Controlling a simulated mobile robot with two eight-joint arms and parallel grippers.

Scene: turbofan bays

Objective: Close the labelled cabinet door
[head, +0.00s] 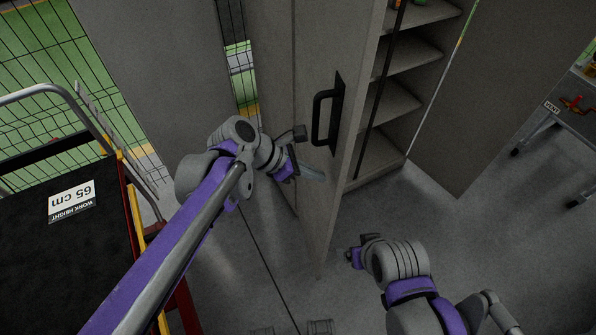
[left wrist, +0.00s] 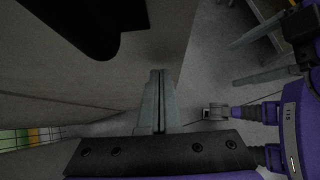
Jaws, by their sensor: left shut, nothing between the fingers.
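A grey cabinet door (head: 310,60) stands open, its free edge towards me, with a black bar handle (head: 323,115) on its left face. Shelves of the cabinet (head: 395,105) show behind it to the right. No label on the door is readable. My left gripper (head: 312,174) is shut and empty, just below the handle and close in front of the door face; contact is unclear. In the left wrist view its fingers (left wrist: 158,85) are together, with the handle (left wrist: 105,25) at the upper left. My right gripper (head: 346,255) is low, right of the door edge; its fingers are unclear.
Another grey panel (head: 500,90) stands right of the shelves. A cart with a black top (head: 60,260) and a "65 cm work height" sign is at the left. A table (head: 565,105) stands at the far right. Floor (head: 430,210) between door and table is clear.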

